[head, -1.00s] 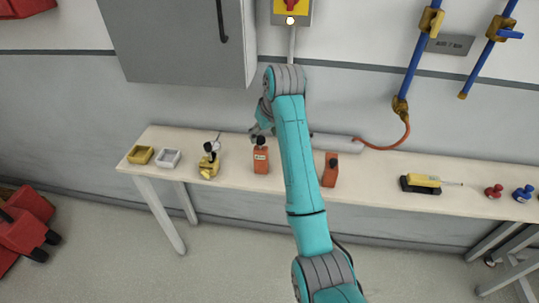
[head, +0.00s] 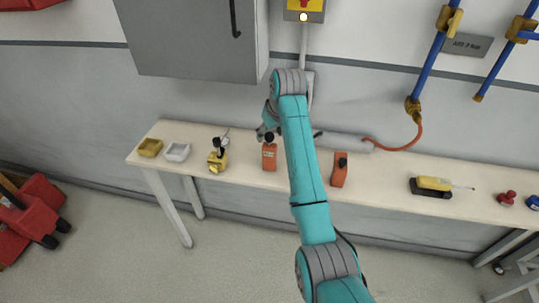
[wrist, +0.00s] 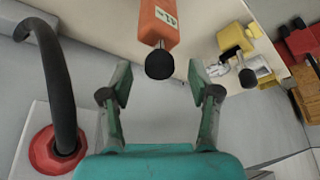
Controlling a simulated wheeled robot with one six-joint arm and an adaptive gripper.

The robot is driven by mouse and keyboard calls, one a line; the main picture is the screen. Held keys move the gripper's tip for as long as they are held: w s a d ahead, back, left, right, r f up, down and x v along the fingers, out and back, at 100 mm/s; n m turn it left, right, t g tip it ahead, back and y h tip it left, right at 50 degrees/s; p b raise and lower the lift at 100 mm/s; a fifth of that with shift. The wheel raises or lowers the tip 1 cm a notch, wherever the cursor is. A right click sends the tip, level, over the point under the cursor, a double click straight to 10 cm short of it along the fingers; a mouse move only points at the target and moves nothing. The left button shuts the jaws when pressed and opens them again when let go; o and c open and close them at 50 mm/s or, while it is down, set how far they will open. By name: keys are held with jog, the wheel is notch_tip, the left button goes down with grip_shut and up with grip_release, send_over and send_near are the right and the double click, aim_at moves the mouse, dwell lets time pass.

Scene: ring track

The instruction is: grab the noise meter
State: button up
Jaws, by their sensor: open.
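The noise meter (head: 269,159), an orange box with a pale label and a black ball on top, stands upright on the bench. In the wrist view, the noise meter (wrist: 160,25) is at the top centre, its black ball towards me, just beyond the gap between the fingertips. My gripper (wrist: 159,84) is open and empty, with one finger on each side of that gap. In the head view, my gripper (head: 264,134) is beside the ball, partly hidden by my arm. I cannot tell whether they touch.
Another orange device (head: 339,170) with a black top stands to the right on the bench (head: 385,185). A yellow instrument (head: 217,160) stands to the left, beside white (head: 177,152) and yellow (head: 150,148) trays. A grey cylinder lies behind. A yellow tool (head: 434,184) rests further right.

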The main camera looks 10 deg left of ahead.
jog(key=shift+x, duration=1.25)
grip_shut()
jog(key=shift+r, duration=0.15)
